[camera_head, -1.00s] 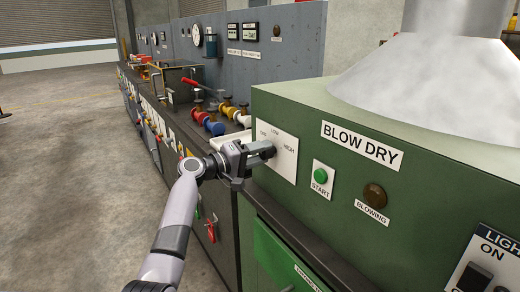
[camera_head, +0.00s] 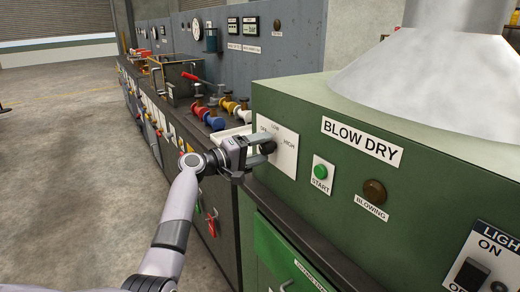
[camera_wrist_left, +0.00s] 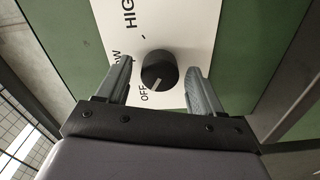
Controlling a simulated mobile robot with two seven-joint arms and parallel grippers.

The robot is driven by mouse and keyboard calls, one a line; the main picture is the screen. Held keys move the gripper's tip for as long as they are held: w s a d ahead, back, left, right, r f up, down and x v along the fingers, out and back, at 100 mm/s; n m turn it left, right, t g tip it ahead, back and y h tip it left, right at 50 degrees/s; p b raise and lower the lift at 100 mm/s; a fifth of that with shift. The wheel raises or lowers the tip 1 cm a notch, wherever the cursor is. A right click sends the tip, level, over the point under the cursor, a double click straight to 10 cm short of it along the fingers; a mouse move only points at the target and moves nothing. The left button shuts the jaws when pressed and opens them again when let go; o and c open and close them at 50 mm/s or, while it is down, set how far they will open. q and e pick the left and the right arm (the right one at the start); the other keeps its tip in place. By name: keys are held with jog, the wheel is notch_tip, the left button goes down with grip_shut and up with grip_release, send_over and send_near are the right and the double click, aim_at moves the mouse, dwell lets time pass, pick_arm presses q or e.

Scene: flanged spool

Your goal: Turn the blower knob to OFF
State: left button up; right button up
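The blower knob (camera_wrist_left: 160,71) is a round black knob with a white pointer line, on a white label plate (camera_wrist_left: 185,25) marked OFF, LOW and HIGH. In the left wrist view the pointer line is directed at the OFF mark. In the head view the knob (camera_head: 268,146) is partly hidden by my gripper. My left gripper (camera_wrist_left: 161,86) is open, with one finger on each side of the knob and a visible gap to it on both sides. In the head view the left gripper (camera_head: 262,149) is at the plate. My right gripper is not in view.
The plate is on a green cabinet (camera_head: 300,110) labelled BLOW DRY. To its right are a green START button (camera_head: 321,172), a brown BLOWING lamp (camera_head: 374,191) and a black light switch (camera_head: 471,275). Colored valves (camera_head: 214,117) stand on the bench behind. Open floor lies left.

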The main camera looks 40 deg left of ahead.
pick_arm(q)
jog(key=b+v, duration=0.1)
jog(key=v, duration=0.6)
dwell(0.6)
jog(key=s+d+f+m+g+y+p, duration=0.1)
jog(key=s+d+f+m+g+y, duration=0.3)
jog(key=f, duration=0.8)
jog(key=s+d+f+m+g+y+p, duration=0.15)
jog(key=s+d+f, duration=0.4)
jog(key=f, duration=0.65)
jog(key=s+d+f+m, duration=0.3)
jog(key=s+d, duration=0.3)
jog(key=s, duration=0.2)
jog(key=s+d+f+m, duration=0.3)
jog(key=s+d, duration=0.3)
jog(key=s, duration=0.3)
jog(key=shift+s+d+f+m+h, duration=0.25)
jog(key=shift+d+f+m+h, duration=0.15)
jog(key=shift+m, duration=0.45)
jog(key=shift+g, duration=0.25)
